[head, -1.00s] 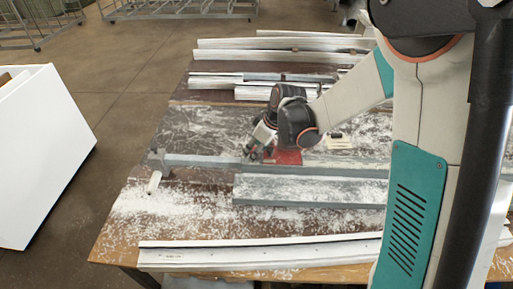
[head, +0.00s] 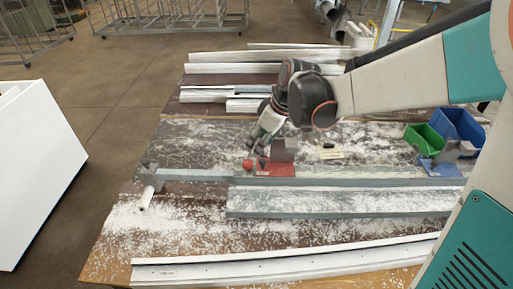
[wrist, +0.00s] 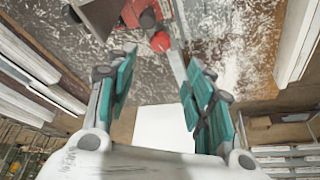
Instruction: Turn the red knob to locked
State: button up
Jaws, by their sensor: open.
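The red knob (head: 247,164) is a small round red part at the left end of a red base plate (head: 276,170) on the bench. A small dark part (head: 262,163) and an upright grey block (head: 284,150) stand on or by the plate. My gripper (head: 255,146) is just above and behind the knob, apart from it. In the wrist view, my gripper (wrist: 156,62) is open and empty, with the red knob (wrist: 160,41) beyond the fingertips, roughly between them. The knob's markings are too small to read.
A long grey rail (head: 195,174) runs left from the plate to an end stop. A wide grey profile (head: 340,202) lies in front. White profiles (head: 265,56) lie at the back. Green (head: 423,139) and blue (head: 458,126) bins stand at right. White chips cover the bench.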

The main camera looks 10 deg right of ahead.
aim_at(247, 162)
jog(key=shift+s+r, duration=0.1)
jog(key=shift+r, duration=0.2)
jog(key=w+a+r+n+g+h+p, duration=0.3)
jog(key=w+a+n, duration=0.1)
jog(key=shift+n, duration=0.3)
jog(key=f+b, duration=0.1)
jog(key=f, duration=0.3)
jog(key=f+b, duration=0.1)
jog(key=f, duration=0.4)
jog(key=f+b, duration=0.1)
jog(key=f, duration=0.4)
jog(key=shift+s+d+f+b, duration=0.1)
jog(key=shift+s+f+b, duration=0.05)
jog(key=shift+s+b, duration=0.15)
jog(key=c, duration=1.1)
